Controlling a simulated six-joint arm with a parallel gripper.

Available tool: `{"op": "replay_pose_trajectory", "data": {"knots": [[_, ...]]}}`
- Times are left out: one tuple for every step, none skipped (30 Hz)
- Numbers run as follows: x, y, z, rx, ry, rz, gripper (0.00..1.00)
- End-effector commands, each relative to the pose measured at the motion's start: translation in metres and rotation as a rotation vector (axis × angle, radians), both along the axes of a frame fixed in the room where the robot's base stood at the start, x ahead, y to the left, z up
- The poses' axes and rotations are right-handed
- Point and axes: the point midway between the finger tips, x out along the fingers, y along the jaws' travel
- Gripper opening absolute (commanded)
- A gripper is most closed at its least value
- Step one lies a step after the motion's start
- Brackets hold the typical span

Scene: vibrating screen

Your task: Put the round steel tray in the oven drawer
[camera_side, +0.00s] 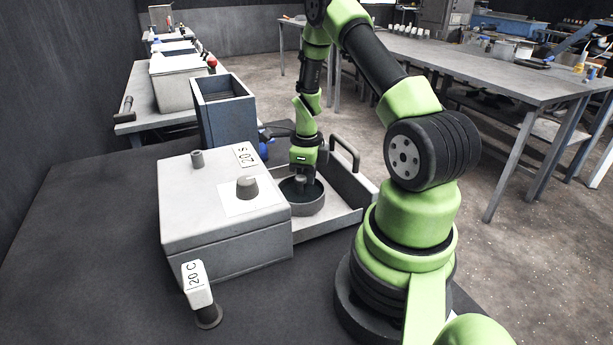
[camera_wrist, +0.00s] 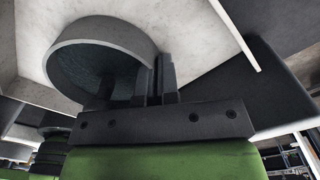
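The round steel tray (camera_side: 306,208) is grey with dark contents, inside the outline of the open oven drawer (camera_side: 343,216), close to the oven's side. I cannot tell whether it rests on the drawer floor or hangs just above it. The drawer is pulled out to the right of the grey oven (camera_side: 222,249) and has a dark handle. My gripper (camera_side: 303,184) points down at the tray. In the wrist view the tray (camera_wrist: 120,35) is large, and my gripper's fingers (camera_wrist: 157,80) appear closed on its rim, one inside and one outside.
A cone-shaped piece (camera_side: 247,187), a small cylinder (camera_side: 197,158) and a 20 S label (camera_side: 246,155) are on the oven top. An open blue-grey bin (camera_side: 227,115) stands behind. The left tabletop is clear.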

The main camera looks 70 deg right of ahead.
Motion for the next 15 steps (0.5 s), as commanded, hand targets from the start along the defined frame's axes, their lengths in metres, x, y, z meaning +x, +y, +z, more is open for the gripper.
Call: {"op": "replay_pose_trajectory", "data": {"knots": [[0.0001, -0.0001, 0.0004, 0.0, 0.0, 0.0, 0.0], [0.0001, -0.0002, 0.0004, -0.001, 0.0, 0.0, 0.0], [0.0001, -0.0001, 0.0003, 0.0, 0.0, 0.0, 0.0], [0.0001, -0.0001, -0.0002, 0.0, 0.0, 0.001, 0.0], [0.0, -0.0001, -0.001, 0.0, 0.0, 0.001, 0.0], [0.0, 0.0, -0.0024, 0.0, 0.0, 0.001, 0.0], [0.0, -0.0001, -0.0028, 0.0, 0.0, 0.001, 0.04], [0.0001, -0.0002, -0.0025, 0.0, 0.0, 0.001, 0.11], [0.0001, -0.0002, -0.0024, 0.0, 0.0, 0.001, 0.21], [0.0001, -0.0001, -0.0024, 0.0, 0.0, 0.001, 0.28], [0.0001, -0.0001, -0.0023, 0.0, 0.0, 0.001, 0.28], [0.0001, -0.0001, -0.0023, 0.0, 0.0, 0.001, 0.28], [0.0001, -0.0001, -0.0023, 0.0, 0.0, 0.001, 0.28], [0.0001, -0.0001, -0.0023, 0.0, 0.0, 0.001, 0.28], [0.0001, -0.0001, -0.0022, 0.0, 0.0, 0.001, 0.28]]}}
